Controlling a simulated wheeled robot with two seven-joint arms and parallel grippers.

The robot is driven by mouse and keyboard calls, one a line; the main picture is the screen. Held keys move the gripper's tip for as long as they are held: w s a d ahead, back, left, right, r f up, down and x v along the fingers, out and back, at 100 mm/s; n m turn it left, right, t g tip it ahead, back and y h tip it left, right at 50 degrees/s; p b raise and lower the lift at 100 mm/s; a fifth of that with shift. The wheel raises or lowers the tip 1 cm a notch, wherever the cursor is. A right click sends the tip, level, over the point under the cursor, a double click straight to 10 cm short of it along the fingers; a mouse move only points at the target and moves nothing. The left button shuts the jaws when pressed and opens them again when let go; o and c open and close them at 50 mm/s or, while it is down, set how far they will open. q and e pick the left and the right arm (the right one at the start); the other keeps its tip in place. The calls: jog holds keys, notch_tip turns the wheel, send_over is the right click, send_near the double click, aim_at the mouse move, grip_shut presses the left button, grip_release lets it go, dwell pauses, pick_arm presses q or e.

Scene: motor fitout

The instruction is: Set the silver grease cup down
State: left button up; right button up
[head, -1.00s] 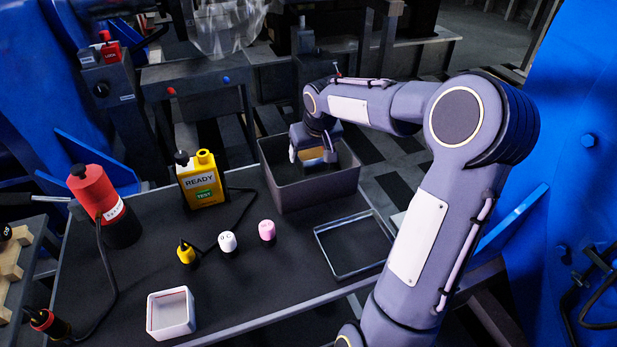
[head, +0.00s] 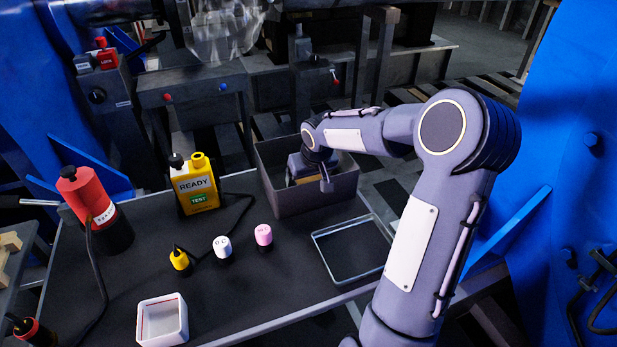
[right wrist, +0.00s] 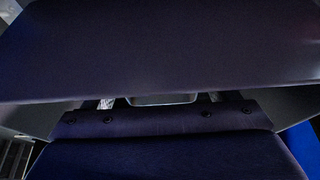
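My right gripper (head: 308,176) reaches down into the grey open bin (head: 317,201) at the back right of the table. A tan-gold patch shows beside its fingers, too small to name. In the right wrist view a pale rounded rim (right wrist: 165,99) shows between two light finger parts, mostly hidden behind the gripper body. I cannot tell whether this rim is the silver grease cup, or whether the fingers are closed on it. No silver cup shows clearly in the head view. My left gripper is not in view.
Left of the bin stand a yellow READY bottle (head: 195,185) and a red-black cylinder (head: 96,211). Yellow (head: 179,259), white (head: 222,246) and pink (head: 263,235) capped pieces stand mid-table. A white square tray (head: 163,322) is at the front; a clear-rimmed tray (head: 349,276) lies right.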

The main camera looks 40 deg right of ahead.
jog(key=shift+o, duration=1)
jog(key=shift+r, duration=0.25)
jog(key=p+v, duration=0.4)
jog(key=v, duration=0.7)
jog(key=s+a+n+t+y, duration=0.1)
jog(key=s+a+y, duration=0.4)
jog(key=s+a, duration=1.5)
jog(key=shift+s+f+n, duration=0.25)
jog(key=shift+s+n, duration=0.25)
jog(key=shift+s, duration=0.15)
